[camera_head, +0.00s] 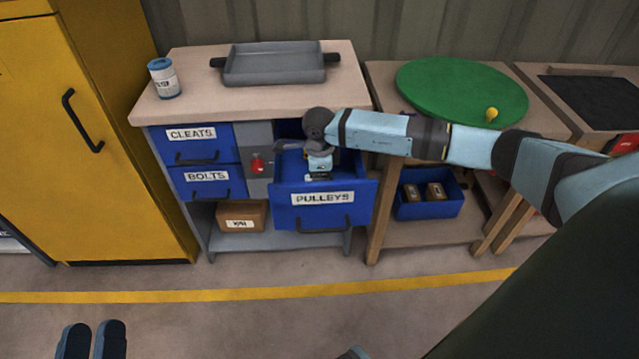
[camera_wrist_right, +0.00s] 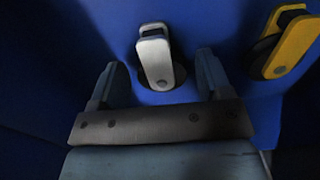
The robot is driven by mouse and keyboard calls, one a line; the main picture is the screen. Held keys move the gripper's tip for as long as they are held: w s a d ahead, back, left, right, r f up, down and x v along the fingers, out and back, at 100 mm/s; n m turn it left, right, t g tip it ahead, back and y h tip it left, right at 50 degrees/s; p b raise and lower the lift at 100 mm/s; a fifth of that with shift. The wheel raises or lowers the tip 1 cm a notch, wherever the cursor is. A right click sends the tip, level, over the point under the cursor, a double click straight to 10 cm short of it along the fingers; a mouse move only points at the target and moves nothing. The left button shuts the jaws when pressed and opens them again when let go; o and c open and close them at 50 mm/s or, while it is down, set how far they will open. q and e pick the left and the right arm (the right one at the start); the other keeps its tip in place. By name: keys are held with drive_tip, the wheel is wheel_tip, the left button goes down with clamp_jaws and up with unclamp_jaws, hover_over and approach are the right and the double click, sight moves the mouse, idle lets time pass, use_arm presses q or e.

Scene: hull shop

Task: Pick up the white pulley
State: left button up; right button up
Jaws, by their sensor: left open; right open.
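The open drawer labelled PULLEYS (camera_head: 322,215) is blue and pulled out of the workbench. My right gripper (camera_head: 318,178) reaches down into it from above. In the right wrist view the white pulley (camera_wrist_right: 156,60) stands in the blue drawer, between and slightly beyond the open fingertips of my right gripper (camera_wrist_right: 160,78). Neither finger visibly touches it. A yellow pulley (camera_wrist_right: 292,45) lies to its right, outside the fingers. The head view does not show the pulleys clearly. My left gripper (camera_head: 92,340) is open and empty at the bottom left, above the floor.
Closed CLEATS (camera_head: 195,145) and BOLTS (camera_head: 202,182) drawers are at left. A grey tray (camera_head: 273,65) and a can (camera_head: 164,78) stand on the bench top. A green turntable (camera_head: 462,88) and a blue bin (camera_head: 428,205) are at right. The floor in front is clear.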

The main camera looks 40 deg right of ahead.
drive_tip(key=c, duration=0.8)
drive_tip(key=shift+c, duration=0.2)
